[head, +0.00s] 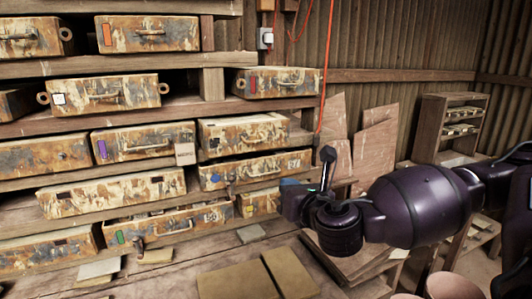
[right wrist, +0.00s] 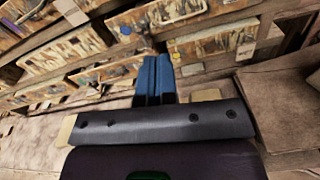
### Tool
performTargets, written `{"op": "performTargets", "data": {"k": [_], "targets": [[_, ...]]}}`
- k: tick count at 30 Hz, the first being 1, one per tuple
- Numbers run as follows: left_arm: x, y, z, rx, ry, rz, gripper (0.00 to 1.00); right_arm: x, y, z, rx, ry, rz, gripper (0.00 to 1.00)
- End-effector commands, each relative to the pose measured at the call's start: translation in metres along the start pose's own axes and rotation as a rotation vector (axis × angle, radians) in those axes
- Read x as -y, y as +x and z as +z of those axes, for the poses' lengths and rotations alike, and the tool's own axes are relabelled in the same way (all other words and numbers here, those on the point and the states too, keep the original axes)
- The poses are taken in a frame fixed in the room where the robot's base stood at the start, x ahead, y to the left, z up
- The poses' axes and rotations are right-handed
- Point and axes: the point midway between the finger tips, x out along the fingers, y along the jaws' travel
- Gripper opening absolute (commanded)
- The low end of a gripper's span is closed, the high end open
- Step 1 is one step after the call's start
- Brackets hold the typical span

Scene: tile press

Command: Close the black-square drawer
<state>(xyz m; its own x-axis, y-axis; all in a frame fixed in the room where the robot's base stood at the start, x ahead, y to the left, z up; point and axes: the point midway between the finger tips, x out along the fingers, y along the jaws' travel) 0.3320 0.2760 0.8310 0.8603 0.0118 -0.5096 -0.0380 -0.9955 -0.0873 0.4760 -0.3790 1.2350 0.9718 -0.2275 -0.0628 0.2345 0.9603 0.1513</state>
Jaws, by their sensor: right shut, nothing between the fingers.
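A weathered drawer (head: 243,134) at the middle right of the rack in the head view has a small dark square mark near its left end and a handle on its front. Its front stands slightly forward. A long drawer (head: 110,191) lower left also carries dark marks, so I cannot be sure which one is the black-square drawer. My right gripper (head: 290,191) is right of the lower drawers, below the first drawer, with its blue fingers together and empty. The fingers also show in the right wrist view (right wrist: 154,76), pointing toward the rack. My left gripper is not in view.
Other drawers carry coloured marks, such as the blue-marked drawer (head: 255,170) and the green-marked drawer (head: 165,224). Loose tiles (head: 288,272) lie at the front. A red cord (head: 326,70) hangs right of the rack. A small shelf (head: 450,125) stands at the far right.

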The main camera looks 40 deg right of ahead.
Motion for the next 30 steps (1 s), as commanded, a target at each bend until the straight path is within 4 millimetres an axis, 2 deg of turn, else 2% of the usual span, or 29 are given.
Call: {"op": "performTargets", "data": {"k": [1, 3, 8, 11, 30], "targets": [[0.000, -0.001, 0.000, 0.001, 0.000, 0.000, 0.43, 0.001, 0.000, 0.012, 0.024, -0.051, 0.001, 0.00], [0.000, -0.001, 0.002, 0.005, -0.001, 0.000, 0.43, 0.003, 0.000, 0.021, 0.043, -0.101, 0.001, 0.00], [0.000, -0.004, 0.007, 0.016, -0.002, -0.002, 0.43, 0.004, 0.002, 0.031, 0.064, -0.152, -0.001, 0.00], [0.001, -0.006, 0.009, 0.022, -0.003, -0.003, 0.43, 0.004, 0.010, 0.032, 0.066, -0.155, -0.002, 0.00], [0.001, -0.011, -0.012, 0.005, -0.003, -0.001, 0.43, 0.004, 0.114, 0.039, 0.065, -0.151, -0.002, 0.00]]}}
